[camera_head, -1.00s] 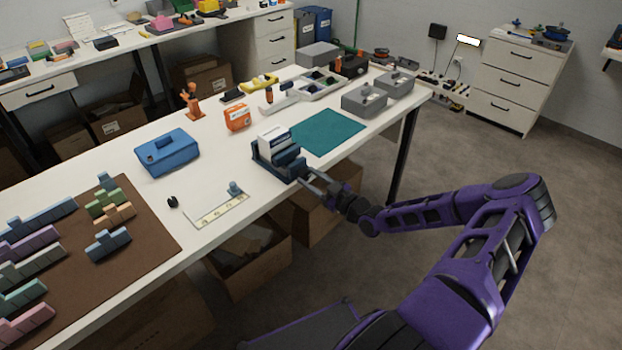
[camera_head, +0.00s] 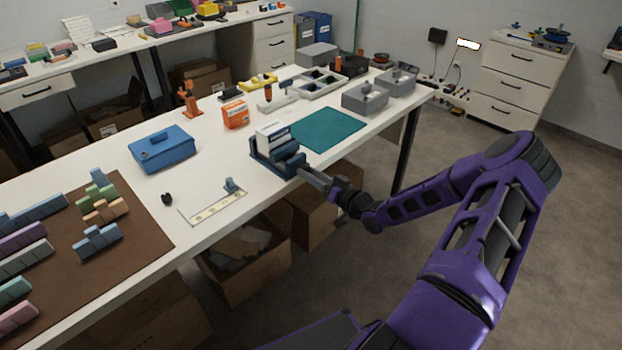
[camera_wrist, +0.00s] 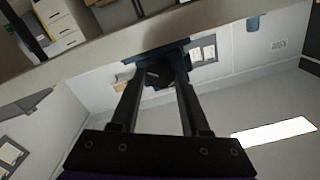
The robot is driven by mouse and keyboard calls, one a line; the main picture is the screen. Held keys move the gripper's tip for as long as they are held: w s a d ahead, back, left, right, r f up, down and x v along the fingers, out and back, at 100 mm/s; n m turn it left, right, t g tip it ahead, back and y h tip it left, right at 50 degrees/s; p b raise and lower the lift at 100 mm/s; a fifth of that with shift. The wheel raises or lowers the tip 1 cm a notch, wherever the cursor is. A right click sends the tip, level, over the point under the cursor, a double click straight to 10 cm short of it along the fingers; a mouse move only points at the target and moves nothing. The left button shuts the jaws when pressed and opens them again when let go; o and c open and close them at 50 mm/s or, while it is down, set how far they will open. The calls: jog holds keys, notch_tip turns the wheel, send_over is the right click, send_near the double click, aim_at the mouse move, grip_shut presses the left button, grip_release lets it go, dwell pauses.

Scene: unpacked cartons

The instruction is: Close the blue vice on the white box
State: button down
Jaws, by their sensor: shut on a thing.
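The blue vice (camera_head: 262,160) stands at the front edge of the white table in the head view. The white box (camera_head: 270,136) sits upright between its jaws; I cannot tell whether both jaws touch it. My gripper (camera_head: 312,180) reaches the vice from the front right and is shut on the vice's handle end, which is largely hidden by the fingers. In the wrist view, my gripper (camera_wrist: 160,82) has its two fingers on either side of a dark part of the vice (camera_wrist: 160,72). The white box cannot be made out there.
A teal mat (camera_head: 327,128) lies right behind the vice. Grey bins (camera_head: 365,98) stand farther right. Cardboard boxes (camera_head: 247,262) stand below the table.

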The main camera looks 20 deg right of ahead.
jog(key=shift+f+m+b, duration=0.2)
jog(key=shift+m+b, duration=0.35)
jog(key=shift+m, duration=7.45)
jog(key=shift+f+m+b, duration=0.15)
jog(key=shift+m+b, duration=0.35)
jog(key=shift+m, duration=7.5)
jog(key=shift+r, duration=0.1)
jog(key=shift+c, duration=1.9)
grip_release()
jog(key=shift+s+a, duration=0.1)
jog(key=shift+s, duration=0.05)
